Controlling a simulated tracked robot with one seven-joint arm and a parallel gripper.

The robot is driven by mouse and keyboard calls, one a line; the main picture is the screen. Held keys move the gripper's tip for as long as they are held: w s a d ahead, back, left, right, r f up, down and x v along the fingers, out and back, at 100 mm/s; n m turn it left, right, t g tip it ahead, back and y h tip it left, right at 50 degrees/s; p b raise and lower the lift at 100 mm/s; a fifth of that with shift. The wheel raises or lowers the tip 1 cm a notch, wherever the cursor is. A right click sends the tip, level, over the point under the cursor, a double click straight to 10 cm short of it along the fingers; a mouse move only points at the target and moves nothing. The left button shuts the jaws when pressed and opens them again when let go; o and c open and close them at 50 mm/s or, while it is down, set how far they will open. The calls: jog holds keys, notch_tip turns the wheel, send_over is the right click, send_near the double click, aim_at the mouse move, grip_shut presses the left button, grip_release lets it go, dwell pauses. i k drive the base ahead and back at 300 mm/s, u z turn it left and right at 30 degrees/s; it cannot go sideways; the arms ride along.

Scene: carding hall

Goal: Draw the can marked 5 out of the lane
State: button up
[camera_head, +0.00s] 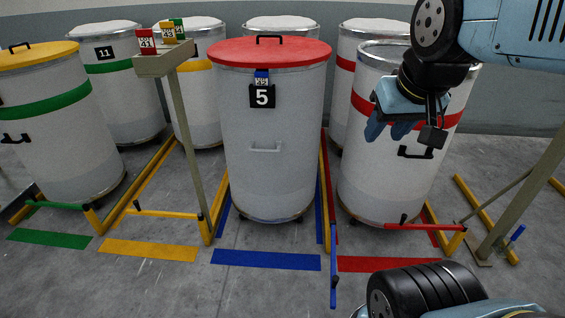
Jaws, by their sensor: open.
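The can marked 5 (274,182) stands upright in the middle lane, white-grey with a red lid (268,51) that has a black handle. A black plate with a white 5 (262,96) and a small blue tag (262,76) are on its upper front. A pale grab handle (265,149) is on its body below. Blue rails flank its base, and a blue floor stripe (265,260) lies in front. My gripper (392,128) is open at upper right, in front of the red-banded can and apart from can 5; its fingers seem empty.
A red-banded can (385,180) stands close on the right behind a red bar (418,226). A post with a tagged shelf (163,62) stands left of can 5. A blue bar (333,265) stands out to the front. Several cans fill the back.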

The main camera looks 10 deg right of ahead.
aim_at(271, 135)
jog(key=u, duration=0.1)
jog(key=i, duration=1)
jog(key=z, duration=0.05)
